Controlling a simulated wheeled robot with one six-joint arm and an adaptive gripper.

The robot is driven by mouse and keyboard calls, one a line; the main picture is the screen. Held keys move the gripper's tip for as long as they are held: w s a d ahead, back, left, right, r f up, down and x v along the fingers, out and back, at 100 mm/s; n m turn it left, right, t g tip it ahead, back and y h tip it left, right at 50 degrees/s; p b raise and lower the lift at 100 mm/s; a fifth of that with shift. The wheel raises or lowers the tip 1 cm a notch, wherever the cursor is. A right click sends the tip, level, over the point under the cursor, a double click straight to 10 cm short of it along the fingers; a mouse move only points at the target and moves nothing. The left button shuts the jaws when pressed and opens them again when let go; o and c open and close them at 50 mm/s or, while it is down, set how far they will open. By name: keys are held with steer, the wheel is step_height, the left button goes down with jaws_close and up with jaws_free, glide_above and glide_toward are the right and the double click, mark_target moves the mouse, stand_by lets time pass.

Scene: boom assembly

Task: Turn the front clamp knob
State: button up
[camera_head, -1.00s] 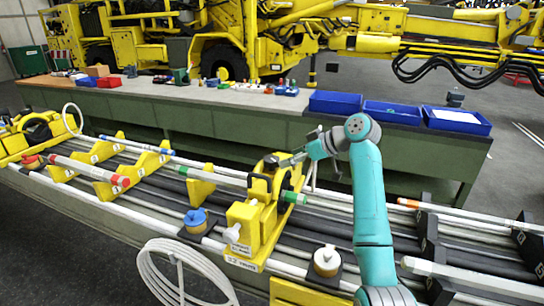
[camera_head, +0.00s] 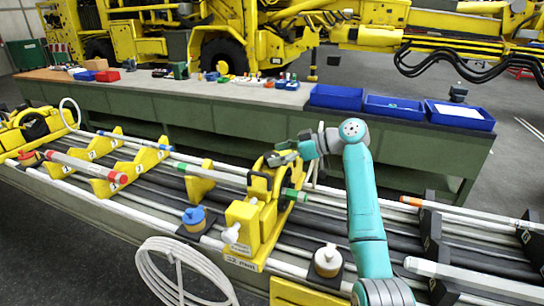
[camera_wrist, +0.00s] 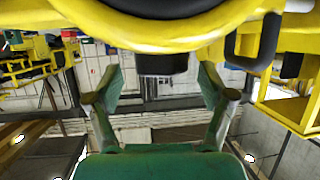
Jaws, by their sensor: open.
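The yellow front clamp (camera_head: 243,216) stands on the rail bench, with a black ring or handle at its top. A small white knob-like part (camera_head: 232,233) sticks out of its near face; I cannot tell whether it is the clamp knob. My gripper (camera_head: 277,159) is at the top of the clamp, on its far side. In the wrist view my gripper (camera_wrist: 160,92) is open, its two green fingers apart. A dark block (camera_wrist: 163,64) shows between and beyond the fingertips, under a curved yellow clamp part (camera_wrist: 165,35). I cannot tell whether anything touches.
Long rods run along the bench through yellow notched supports (camera_head: 112,181). A blue-capped pot (camera_head: 194,217) and a white-capped pot (camera_head: 327,261) stand near the clamp. A coiled white hose (camera_head: 180,275) hangs in front. Blue trays (camera_head: 394,108) sit on the green bench behind.

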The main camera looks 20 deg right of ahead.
steer(key=shift+x, duration=1)
steer(key=c, duration=1.2)
steer(key=shift+o, duration=0.2)
steer(key=shift+s+f+m+t, duration=0.1)
steer(key=shift+m+t, duration=0.3)
